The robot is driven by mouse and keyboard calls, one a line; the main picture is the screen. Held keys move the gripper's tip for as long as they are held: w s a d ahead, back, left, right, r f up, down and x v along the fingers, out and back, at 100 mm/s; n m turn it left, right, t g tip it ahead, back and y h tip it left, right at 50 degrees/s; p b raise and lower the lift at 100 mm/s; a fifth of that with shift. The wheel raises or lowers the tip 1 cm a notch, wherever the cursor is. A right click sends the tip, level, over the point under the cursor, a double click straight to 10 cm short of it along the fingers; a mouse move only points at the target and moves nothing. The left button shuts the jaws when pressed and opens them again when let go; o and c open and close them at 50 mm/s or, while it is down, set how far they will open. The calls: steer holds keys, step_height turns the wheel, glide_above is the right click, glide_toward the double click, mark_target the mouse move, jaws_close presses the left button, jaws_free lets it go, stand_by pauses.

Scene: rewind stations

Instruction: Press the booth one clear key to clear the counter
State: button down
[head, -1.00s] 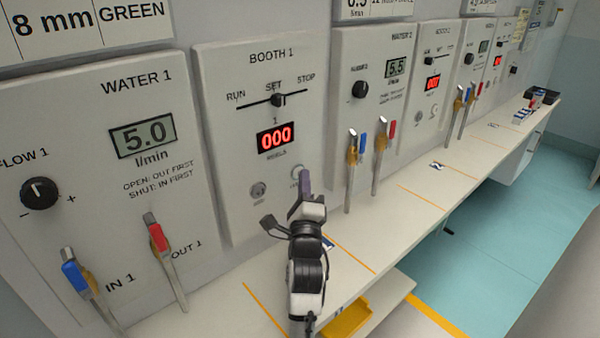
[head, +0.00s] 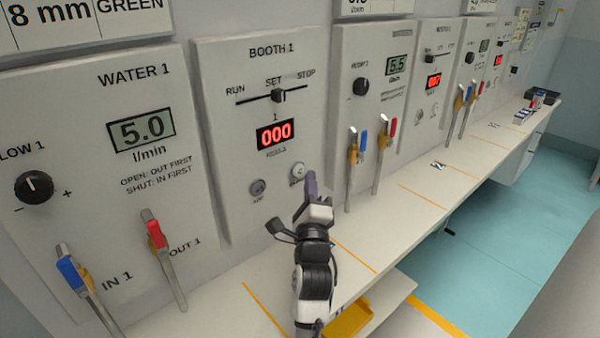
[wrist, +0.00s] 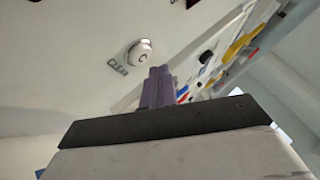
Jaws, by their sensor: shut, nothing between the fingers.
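The booth one panel (head: 222,120) is a pale upright board with a red counter display (head: 276,134) reading 000. Low on it are two round grey keys. The right one (head: 297,172) is the clear key, a round button marked C (wrist: 140,53) with the word CLEAR beside it in the wrist view. My gripper (head: 311,180) is shut and empty, its fingertips just right of and below the clear key. In the wrist view the shut fingers (wrist: 157,84) point up beside the key, with a visible gap between them.
The three-position switch (head: 278,96) points to SET. Red (head: 154,228) and blue (head: 70,270) valve handles stand on the left, and more valves (head: 354,148) stand close on the right. The white bench (head: 240,305) runs below the panels.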

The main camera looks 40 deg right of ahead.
steer(key=shift+s+d+b, duration=0.15)
steer(key=shift+s+b, duration=0.9)
steer(key=shift+s, duration=1.2)
